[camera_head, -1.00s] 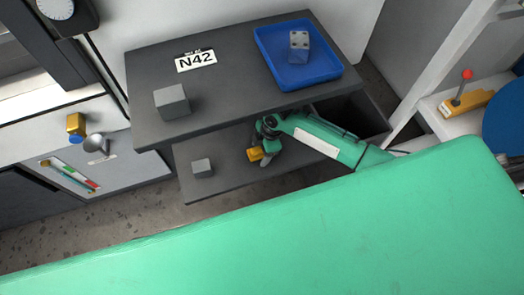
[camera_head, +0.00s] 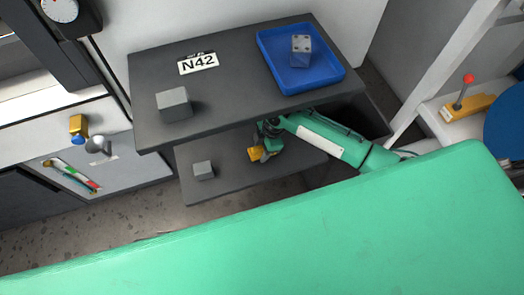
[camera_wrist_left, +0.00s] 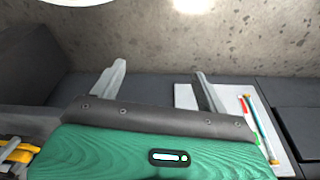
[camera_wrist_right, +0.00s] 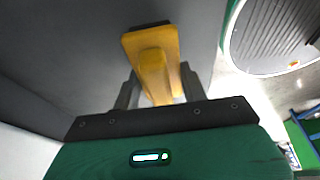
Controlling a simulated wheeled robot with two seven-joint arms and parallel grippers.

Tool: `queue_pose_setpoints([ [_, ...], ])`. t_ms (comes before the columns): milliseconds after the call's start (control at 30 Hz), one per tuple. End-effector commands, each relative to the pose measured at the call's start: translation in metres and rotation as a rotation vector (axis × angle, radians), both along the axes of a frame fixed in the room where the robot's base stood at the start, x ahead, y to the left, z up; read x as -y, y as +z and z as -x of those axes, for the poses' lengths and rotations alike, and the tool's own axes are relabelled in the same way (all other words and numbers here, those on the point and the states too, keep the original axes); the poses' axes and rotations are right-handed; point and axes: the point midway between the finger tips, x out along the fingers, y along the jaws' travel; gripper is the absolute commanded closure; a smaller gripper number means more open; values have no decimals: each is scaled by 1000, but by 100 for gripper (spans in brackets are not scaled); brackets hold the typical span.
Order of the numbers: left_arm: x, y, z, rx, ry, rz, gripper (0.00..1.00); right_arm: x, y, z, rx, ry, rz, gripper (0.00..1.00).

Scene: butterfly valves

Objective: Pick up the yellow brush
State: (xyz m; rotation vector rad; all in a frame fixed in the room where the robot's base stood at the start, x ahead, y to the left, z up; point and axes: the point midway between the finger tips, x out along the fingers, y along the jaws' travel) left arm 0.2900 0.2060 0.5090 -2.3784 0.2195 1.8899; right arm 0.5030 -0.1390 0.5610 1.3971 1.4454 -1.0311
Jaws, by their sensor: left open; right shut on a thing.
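The yellow brush (camera_wrist_right: 150,62) is between the fingers of my right gripper (camera_wrist_right: 158,92) in the right wrist view. Its wide end points away from the palm. In the head view the brush (camera_head: 256,154) shows as a small yellow block at the right gripper (camera_head: 266,155), by the lower grey shelf (camera_head: 225,180). I cannot tell whether it touches the shelf. My right gripper is shut on it. My left gripper (camera_wrist_left: 158,80) is open and empty in the left wrist view, with its fingers wide apart. It does not show in the head view.
Above the lower shelf is a dark top (camera_head: 225,95) with a grey cube (camera_head: 174,103) and a blue tray (camera_head: 325,76) holding a die. A smaller grey cube (camera_head: 203,170) sits left of the brush on the lower shelf. My right arm passes close under the upper edge.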

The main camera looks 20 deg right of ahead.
Motion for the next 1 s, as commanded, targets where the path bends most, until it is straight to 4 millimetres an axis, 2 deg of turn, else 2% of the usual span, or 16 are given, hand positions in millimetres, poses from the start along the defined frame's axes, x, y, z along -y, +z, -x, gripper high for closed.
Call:
queue_pose_setpoints([
  [67, 0, -4, 2, -11, 0, -2, 24, 0, 14, -1, 4, 2, -1, 81],
  [267, 0, -13, 6, -26, -1, -5, 24, 2, 10, 47, -3, 3, 0, 81],
  [500, 0, -20, 7, -32, -3, -5, 24, 4, 11, 116, -3, 3, 0, 81],
  [633, -1, -23, 7, -34, -2, -6, 24, 5, 11, 146, -2, 3, -1, 81],
  [800, -1, -26, 5, -35, -2, -7, 24, 6, 10, 169, -1, 0, -1, 81],
  [1000, 0, -25, 2, -29, -1, -5, 24, 6, 10, 180, -1, 1, 0, 81],
])
